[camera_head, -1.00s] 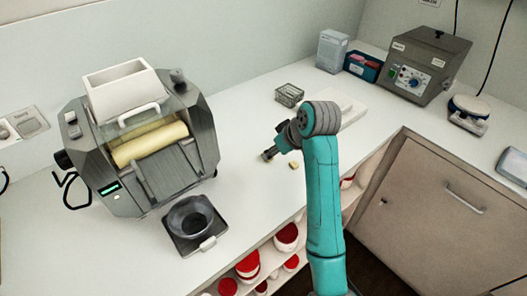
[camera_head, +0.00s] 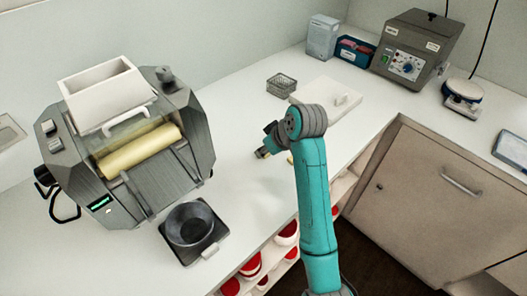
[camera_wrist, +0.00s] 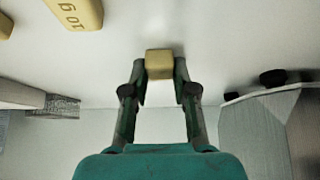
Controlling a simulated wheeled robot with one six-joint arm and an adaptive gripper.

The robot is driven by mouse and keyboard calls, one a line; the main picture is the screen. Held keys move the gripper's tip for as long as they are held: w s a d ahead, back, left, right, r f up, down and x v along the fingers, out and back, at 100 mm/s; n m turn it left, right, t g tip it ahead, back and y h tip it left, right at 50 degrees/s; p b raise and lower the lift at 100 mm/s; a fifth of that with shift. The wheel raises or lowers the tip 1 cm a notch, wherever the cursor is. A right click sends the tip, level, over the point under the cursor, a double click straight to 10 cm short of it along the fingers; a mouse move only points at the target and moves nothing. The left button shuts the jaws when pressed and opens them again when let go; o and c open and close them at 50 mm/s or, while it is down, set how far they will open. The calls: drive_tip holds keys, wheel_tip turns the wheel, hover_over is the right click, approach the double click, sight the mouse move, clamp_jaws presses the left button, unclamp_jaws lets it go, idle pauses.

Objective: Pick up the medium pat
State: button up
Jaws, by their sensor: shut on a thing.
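My gripper (camera_wrist: 160,68) is shut on a small pale-yellow block-shaped pat (camera_wrist: 160,64), held between the two fingertips in the wrist view. No mark shows on its visible face, and I cannot tell for sure which size it is. A second yellow pat (camera_wrist: 78,13) marked "10 g" is at the top edge of the wrist view, apart from the gripper. Part of a third pat (camera_wrist: 5,26) shows at the upper left corner. In the head view my gripper (camera_head: 262,153) is low over the white counter, and a pat (camera_head: 290,159) is partly hidden behind my arm.
A grey mill (camera_head: 140,160) with a yellow roller stands at left, with a dark bowl (camera_head: 190,224) on a scale before it. A wire basket (camera_head: 281,85) and a white board (camera_head: 322,108) lie behind my arm. Counter between mill and gripper is clear.

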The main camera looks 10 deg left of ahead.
drive_tip(key=shift+r, duration=0.1)
wheel_tip(320, 180, up, 10)
idle(0.6)
